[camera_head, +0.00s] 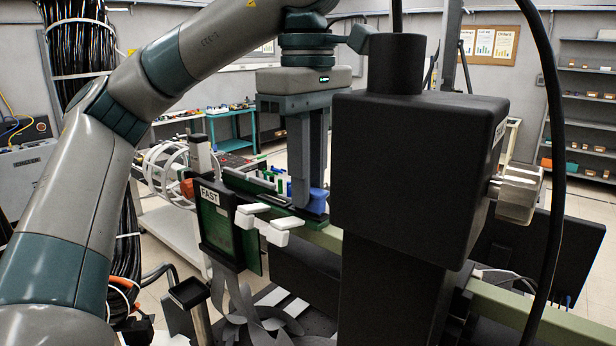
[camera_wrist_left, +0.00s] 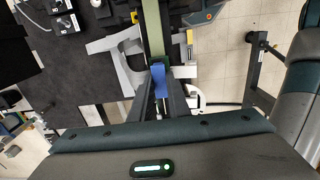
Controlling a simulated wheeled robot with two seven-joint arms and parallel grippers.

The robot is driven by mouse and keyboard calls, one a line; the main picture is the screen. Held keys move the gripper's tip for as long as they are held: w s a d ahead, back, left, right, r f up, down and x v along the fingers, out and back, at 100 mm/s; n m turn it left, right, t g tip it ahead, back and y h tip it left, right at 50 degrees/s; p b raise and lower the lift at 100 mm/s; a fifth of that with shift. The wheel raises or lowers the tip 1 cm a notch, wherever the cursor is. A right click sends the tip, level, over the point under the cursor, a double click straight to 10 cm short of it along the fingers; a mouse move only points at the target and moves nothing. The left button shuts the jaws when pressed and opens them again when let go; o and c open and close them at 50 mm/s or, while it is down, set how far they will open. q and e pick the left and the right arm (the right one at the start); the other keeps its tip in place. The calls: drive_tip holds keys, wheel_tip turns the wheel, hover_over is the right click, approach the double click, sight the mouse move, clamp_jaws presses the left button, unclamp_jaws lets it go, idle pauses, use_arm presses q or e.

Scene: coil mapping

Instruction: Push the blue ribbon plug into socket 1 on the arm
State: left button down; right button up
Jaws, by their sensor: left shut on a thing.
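My left gripper (camera_head: 308,198) reaches down from above, its two grey fingers shut on the blue ribbon plug (camera_head: 319,206). The plug sits low between the fingertips, at the dark green strip on top of the pale green arm beam (camera_head: 326,237). In the left wrist view the blue plug (camera_wrist_left: 159,80) lies between the fingers, in line with the end of the pale green beam (camera_wrist_left: 154,32). I cannot tell whether the plug touches or enters a socket. Socket 1 and its number cannot be made out. My right gripper is not in view.
A large black box (camera_head: 400,170) stands close on the right and hides much of the beam. Grey ribbons (camera_head: 245,315) hang below. Shelves (camera_head: 585,100) stand far back right.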

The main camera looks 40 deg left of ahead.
use_arm(q)
drive_tip(key=shift+f, duration=0.3)
idle(0.5)
drive_tip(key=c, duration=1.6)
unclamp_jaws()
drive_tip(key=shift+r, duration=0.25)
drive_tip(key=shift+r, duration=0.9)
drive_tip(key=shift+r+p, duration=0.9)
drive_tip(key=shift+r, duration=6.65)
